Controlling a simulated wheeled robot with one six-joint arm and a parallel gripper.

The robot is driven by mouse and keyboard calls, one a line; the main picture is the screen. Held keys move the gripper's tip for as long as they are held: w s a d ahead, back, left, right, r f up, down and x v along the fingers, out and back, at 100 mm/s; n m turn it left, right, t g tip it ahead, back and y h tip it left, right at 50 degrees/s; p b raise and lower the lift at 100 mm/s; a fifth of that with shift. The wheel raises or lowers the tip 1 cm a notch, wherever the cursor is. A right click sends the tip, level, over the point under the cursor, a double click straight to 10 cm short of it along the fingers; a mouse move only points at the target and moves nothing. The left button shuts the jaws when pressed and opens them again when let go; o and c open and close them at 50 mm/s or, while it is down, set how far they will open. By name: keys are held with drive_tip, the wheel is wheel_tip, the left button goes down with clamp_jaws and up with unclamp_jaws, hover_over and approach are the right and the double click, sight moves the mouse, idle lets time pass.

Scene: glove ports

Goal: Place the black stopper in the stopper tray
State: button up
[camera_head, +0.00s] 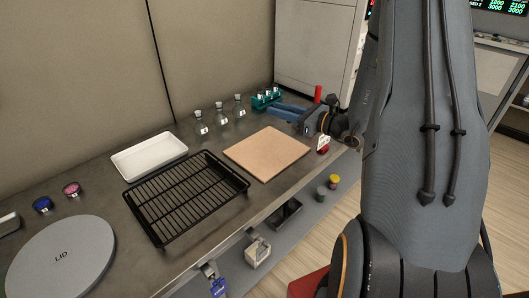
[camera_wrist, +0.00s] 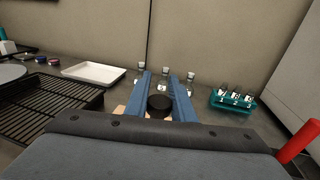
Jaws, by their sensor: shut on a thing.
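My gripper (camera_wrist: 160,82) is shut on the black stopper (camera_wrist: 160,103), a short dark round piece between the two blue fingers in the wrist view. In the head view my gripper (camera_head: 274,112) hangs over the back right of the bench, and the stopper cannot be made out there. A shallow white tray (camera_head: 150,157) lies at the back left of the bench and looks empty. It also shows in the wrist view (camera_wrist: 93,73), left of my gripper. No label on it is readable.
Several stoppered flasks (camera_head: 201,124) stand along the back. A teal vial rack (camera_head: 263,101) is at the far right. A tan board (camera_head: 267,152) and black wire rack (camera_head: 185,195) lie in front. A grey LID disc (camera_head: 62,256), blue jar (camera_head: 42,204) and pink jar (camera_head: 71,189) are left.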

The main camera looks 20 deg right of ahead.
sight(276, 149)
drive_tip(key=shift+w+f+b, duration=0.25)
drive_tip(key=shift+w+f, duration=0.05)
drive_tip(key=shift+f, duration=2.05)
drive_tip(key=shift+w+f+b, duration=0.25)
drive_tip(key=shift+f, duration=2.05)
drive_tip(key=shift+w+f+b, duration=0.25)
drive_tip(key=shift+w+f, duration=0.05)
drive_tip(key=shift+f, duration=2.05)
drive_tip(key=shift+f, duration=0.1)
drive_tip(key=o, duration=1)
